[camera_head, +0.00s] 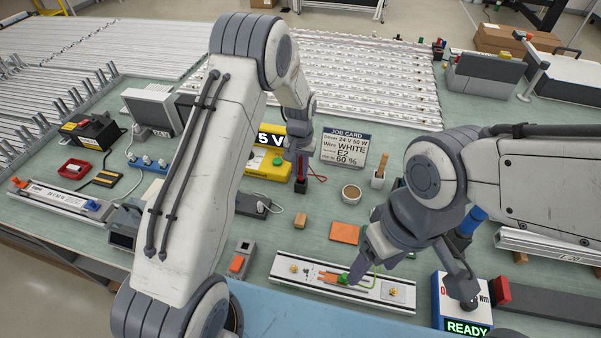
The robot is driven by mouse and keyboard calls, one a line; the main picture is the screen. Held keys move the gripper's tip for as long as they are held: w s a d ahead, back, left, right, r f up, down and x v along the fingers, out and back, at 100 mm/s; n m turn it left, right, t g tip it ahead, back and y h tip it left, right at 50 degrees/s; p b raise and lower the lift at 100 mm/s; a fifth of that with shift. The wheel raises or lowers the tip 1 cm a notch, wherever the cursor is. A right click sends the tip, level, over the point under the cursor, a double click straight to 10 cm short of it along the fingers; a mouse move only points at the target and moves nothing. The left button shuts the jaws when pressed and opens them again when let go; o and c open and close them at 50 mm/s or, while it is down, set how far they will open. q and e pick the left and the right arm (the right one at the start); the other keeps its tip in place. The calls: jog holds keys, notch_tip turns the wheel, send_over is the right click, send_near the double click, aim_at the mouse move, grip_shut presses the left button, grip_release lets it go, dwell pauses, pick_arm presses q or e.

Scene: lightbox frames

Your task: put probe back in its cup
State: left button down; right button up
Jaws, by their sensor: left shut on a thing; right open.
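My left gripper (299,152) points down near the middle of the bench, shut on a thin red probe (302,168). The probe hangs roughly upright, partly hidden by the fingers. A small dark cup (300,187) stands directly below it. I cannot tell whether the probe's tip is inside the cup or just above it. A red lead shows beside the gripper.
A yellow meter (266,166) reading "5 V" stands behind left of the cup. A "READY" box (461,328) stands at front right.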

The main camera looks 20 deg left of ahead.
pick_arm(q)
notch_tip(320, 180, down, 2)
jog(key=shift+f+p, duration=0.1)
jog(key=shift+p, duration=0.25)
jog(key=shift+f, duration=0.2)
jog(key=shift+f, duration=0.1)
jog(key=c, duration=0.8)
grip_release()
jog(key=shift+o, duration=0.2)
